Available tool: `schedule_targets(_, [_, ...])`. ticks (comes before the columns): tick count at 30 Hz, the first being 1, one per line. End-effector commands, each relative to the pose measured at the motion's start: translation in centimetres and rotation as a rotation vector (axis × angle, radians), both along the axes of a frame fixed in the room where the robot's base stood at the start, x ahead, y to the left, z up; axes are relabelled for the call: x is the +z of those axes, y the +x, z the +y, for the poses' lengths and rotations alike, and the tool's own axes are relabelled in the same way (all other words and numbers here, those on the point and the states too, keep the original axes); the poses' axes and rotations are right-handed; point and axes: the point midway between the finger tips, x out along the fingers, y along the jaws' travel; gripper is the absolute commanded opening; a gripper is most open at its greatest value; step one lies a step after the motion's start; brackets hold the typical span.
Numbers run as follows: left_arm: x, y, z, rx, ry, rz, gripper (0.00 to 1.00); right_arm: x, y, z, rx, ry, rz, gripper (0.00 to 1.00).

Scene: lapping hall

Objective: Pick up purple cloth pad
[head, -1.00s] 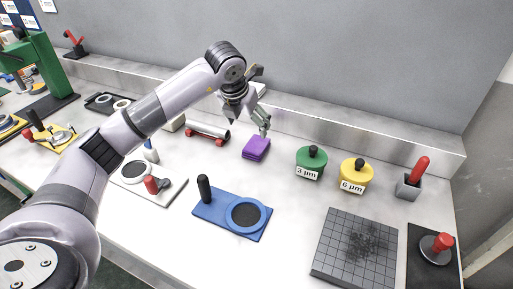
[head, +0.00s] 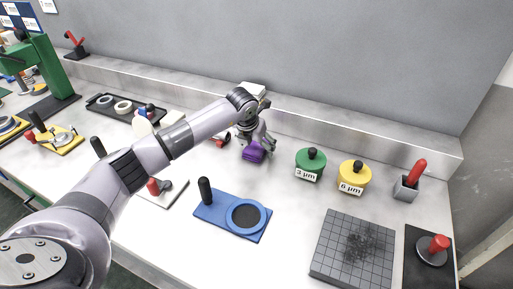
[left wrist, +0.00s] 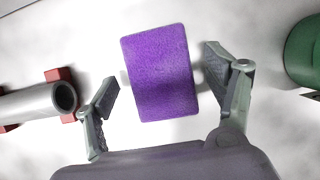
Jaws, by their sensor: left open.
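The purple cloth pad (head: 253,153) lies on the white bench, partly hidden by my left gripper in the head view. In the left wrist view the pad (left wrist: 159,72) shows whole, slightly tilted, between the two fingers. My left gripper (head: 258,141) is open above the pad; in the left wrist view its fingers (left wrist: 164,90) stand apart on either side. The right finger looks close to the pad's edge; I cannot tell whether it touches. My right gripper is not in view.
A green 3 µm pot (head: 310,165) and a yellow 6 µm pot (head: 354,177) stand to the right. A grey cylinder on red supports (left wrist: 40,100) lies to the left. A blue plate (head: 213,207) with a ring is in front. A grey grid block (head: 335,265) lies front right.

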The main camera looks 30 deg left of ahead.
Motion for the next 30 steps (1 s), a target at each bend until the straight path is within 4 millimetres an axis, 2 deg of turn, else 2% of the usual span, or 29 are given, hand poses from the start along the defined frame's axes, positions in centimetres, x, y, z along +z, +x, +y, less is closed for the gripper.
schedule_targets(29, [-0.47, 0.02, 0.04, 0.001, 0.000, -0.001, 0.78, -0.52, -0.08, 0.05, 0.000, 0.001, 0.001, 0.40])
schedule_targets(30, [-0.47, 0.02, 0.05, 0.001, 0.000, -0.001, 0.75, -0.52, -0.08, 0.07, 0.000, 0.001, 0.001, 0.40])
